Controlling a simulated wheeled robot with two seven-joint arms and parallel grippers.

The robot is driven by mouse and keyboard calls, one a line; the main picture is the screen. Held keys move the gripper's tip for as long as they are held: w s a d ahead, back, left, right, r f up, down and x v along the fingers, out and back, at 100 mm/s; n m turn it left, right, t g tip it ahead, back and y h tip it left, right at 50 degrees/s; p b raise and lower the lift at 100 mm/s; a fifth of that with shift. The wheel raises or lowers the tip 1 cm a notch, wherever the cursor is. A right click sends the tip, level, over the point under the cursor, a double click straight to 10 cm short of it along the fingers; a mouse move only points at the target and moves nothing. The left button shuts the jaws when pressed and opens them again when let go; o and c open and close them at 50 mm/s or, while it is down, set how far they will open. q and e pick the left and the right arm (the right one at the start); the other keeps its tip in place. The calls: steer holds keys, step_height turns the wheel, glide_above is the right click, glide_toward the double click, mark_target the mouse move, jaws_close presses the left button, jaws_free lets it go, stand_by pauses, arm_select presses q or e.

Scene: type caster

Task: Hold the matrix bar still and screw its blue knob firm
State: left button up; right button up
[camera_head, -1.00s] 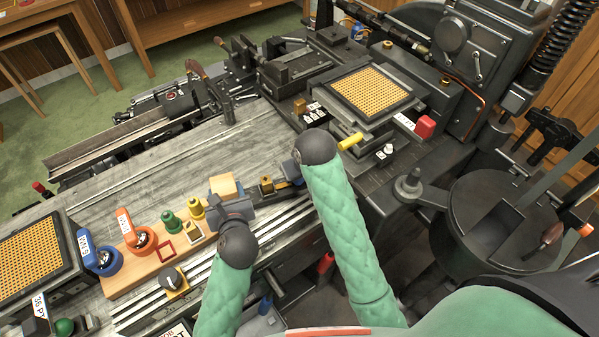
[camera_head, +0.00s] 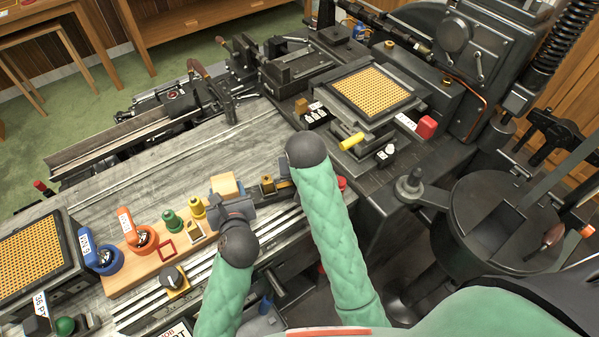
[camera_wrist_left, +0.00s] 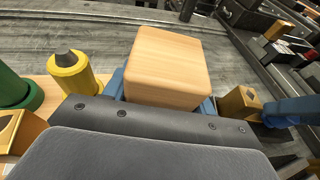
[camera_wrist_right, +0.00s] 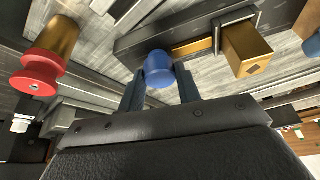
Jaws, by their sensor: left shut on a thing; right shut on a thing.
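My left gripper (camera_head: 230,203) is shut on a pale wooden block (camera_head: 225,186), which sits between its blue fingers in the left wrist view (camera_wrist_left: 167,68). A brass block (camera_head: 267,185) is just to the right of it. In the right wrist view the dark matrix bar (camera_wrist_right: 140,43) carries a brass strip and this brass block (camera_wrist_right: 247,50). The blue knob (camera_wrist_right: 158,68) is at the bar's near side, between the fingers of my right gripper (camera_wrist_right: 160,88), which is shut on it. My right wrist hides the knob in the head view.
A red knob on a brass stem (camera_wrist_right: 38,75) is left of the right gripper. A wooden rack (camera_head: 115,283) with coloured pieces stands left of the left gripper. A yellow handle (camera_head: 351,141) and a machine lie at the right. The bench behind the grippers is mostly clear.

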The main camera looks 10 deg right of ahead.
steer(key=o, duration=1)
steer(key=shift+r, duration=0.1)
steer(key=shift+v, duration=3.65)
